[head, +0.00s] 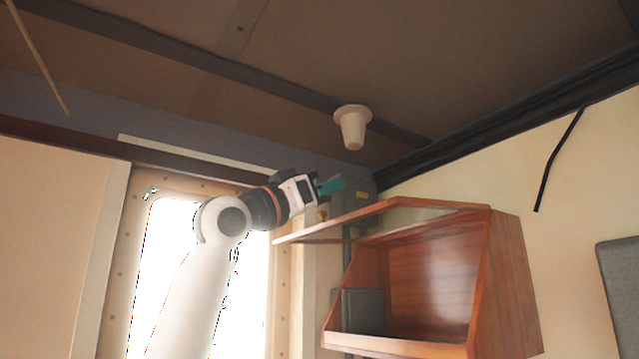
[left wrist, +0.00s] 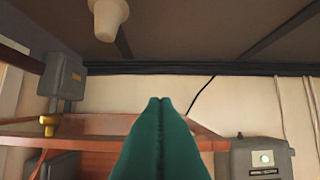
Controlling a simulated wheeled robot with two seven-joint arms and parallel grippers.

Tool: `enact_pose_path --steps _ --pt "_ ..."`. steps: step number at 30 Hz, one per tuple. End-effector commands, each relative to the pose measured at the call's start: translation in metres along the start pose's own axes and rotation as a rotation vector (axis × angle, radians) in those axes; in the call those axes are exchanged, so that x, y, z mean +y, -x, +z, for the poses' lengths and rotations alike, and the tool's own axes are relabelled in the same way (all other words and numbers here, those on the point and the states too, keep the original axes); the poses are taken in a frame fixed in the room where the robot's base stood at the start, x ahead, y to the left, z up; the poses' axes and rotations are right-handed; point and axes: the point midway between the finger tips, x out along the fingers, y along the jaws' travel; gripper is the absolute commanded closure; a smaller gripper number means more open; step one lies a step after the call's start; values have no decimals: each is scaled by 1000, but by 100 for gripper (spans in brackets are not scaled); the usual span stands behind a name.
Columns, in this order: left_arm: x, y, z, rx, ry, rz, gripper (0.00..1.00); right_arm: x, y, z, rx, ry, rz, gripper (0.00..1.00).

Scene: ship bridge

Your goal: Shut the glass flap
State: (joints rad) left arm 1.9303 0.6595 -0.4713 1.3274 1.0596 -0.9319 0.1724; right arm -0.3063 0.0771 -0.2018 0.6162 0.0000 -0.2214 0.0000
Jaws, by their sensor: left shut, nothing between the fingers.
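The glass flap (head: 345,219) is the wood-framed lid at the top of a wooden wall cabinet (head: 512,290). It is raised and sticks out to the left from the cabinet's top, so the cabinet's front is open. My left gripper (head: 342,184) has teal fingers, shut and empty, a little above the flap's frame in the head view; I cannot tell if they touch. In the left wrist view, the shut fingers (left wrist: 160,105) stand in front of the flap's wooden frame (left wrist: 90,126) and hide part of it. My right gripper is not in view.
A pale cone-shaped fitting (head: 353,128) hangs from the ceiling close to my left gripper. A grey box (head: 359,191) is on the wall behind the gripper. A bright window (head: 165,270) is behind my left arm. A grey device (left wrist: 256,158) shows at lower right in the wrist view.

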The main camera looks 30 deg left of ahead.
Motion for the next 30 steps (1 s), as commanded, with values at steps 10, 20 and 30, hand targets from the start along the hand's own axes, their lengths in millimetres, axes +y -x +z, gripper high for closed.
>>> enact_pose_path --steps 10,20,30 --pt "1 -45 -18 3 -4 2 100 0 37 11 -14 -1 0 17" --pt "0 -37 -38 -1 -2 0 100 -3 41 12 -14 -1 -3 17" --pt "0 -36 -39 -3 -2 0 100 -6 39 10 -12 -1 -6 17"
